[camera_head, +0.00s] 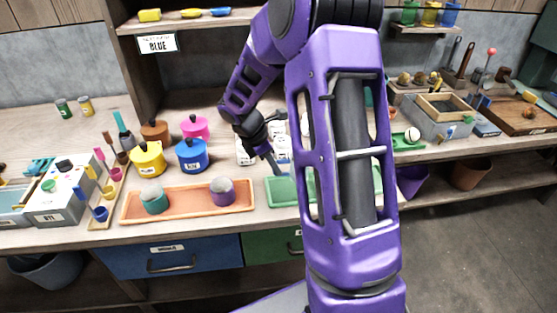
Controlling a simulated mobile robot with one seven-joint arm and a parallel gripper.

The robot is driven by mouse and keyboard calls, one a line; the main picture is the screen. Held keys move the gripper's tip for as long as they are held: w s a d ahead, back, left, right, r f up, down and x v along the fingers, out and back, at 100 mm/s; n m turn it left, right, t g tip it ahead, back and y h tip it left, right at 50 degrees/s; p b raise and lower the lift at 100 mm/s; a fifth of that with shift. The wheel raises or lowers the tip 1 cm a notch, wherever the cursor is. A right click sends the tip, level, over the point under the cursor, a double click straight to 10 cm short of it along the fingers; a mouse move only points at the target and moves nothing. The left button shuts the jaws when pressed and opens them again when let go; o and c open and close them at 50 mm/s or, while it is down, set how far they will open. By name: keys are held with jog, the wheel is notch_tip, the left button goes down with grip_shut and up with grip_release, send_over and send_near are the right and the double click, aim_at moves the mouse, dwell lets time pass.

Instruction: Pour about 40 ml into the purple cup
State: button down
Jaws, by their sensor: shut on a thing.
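The purple cup (222,191) stands upright on the right part of an orange tray (188,207). Its inside is too small to read. A teal cup (155,201) stands on the same tray to the left. My gripper (275,166) reaches down to the right of the purple cup and behind it, over the back edge of a green tray (282,190). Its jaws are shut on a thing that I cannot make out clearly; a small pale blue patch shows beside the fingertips. My purple forearm hides much of the green tray.
Yellow (147,159), blue (192,155) and pink (195,127) lidded pots stand behind the orange tray. White labelled blocks (246,150) are by my gripper. A utensil rack (107,198) and grey box (62,190) stand left. A shelf (190,20) is above.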

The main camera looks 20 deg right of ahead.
jog(key=s+a+f+m+g+y, duration=0.1)
jog(key=s+a+m+g+y, duration=0.1)
jog(key=a+m, duration=0.4)
jog(key=s+a+f+m+g+y, duration=0.2)
jog(key=a+m, duration=0.3)
jog(key=m, duration=0.6)
jog(key=shift+s+a+f+m, duration=0.2)
jog(key=shift+s+a+m, duration=0.2)
jog(key=shift+s, duration=0.05)
